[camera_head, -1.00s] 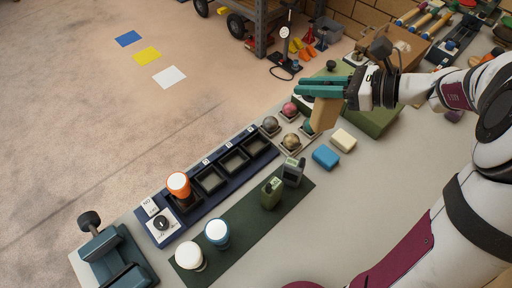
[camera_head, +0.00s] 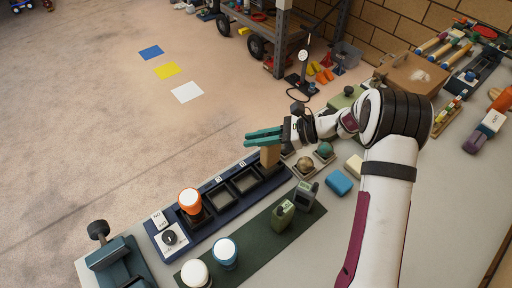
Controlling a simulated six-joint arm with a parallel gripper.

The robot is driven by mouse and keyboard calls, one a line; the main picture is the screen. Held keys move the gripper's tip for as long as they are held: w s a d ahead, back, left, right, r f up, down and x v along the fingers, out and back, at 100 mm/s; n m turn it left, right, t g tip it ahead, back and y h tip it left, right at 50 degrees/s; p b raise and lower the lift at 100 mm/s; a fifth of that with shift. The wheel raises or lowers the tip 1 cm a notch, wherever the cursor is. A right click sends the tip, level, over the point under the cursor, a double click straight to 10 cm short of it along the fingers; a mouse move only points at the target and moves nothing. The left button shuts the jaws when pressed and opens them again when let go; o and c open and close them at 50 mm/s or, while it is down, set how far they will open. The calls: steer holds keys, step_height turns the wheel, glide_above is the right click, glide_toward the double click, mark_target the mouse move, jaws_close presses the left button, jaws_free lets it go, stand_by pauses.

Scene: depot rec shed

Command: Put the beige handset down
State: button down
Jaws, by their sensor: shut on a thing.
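The beige handset (camera_head: 270,157) is upright in my gripper (camera_head: 264,137), whose teal fingers are shut on its upper part. The handset is at the far-right slot of the dark blue rack (camera_head: 222,209). I cannot tell whether its lower end is inside the slot or just above it. The fingers hide its top. An orange, white-topped lamp (camera_head: 190,202) stands in the rack's near-left slot. The slots between it and the handset look empty.
Two green handsets, one olive (camera_head: 283,214) and one grey-green (camera_head: 306,196), stand on the green mat (camera_head: 262,232) with a blue lamp (camera_head: 224,252) and a white lamp (camera_head: 195,273). Balls on stands (camera_head: 305,166) sit close right of my gripper. A blue block (camera_head: 339,182) lies beyond.

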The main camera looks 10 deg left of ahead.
steer(key=shift+f, duration=1.9)
steer(key=c, duration=0.8)
jaws_free()
steer(key=shift+c, duration=0.2)
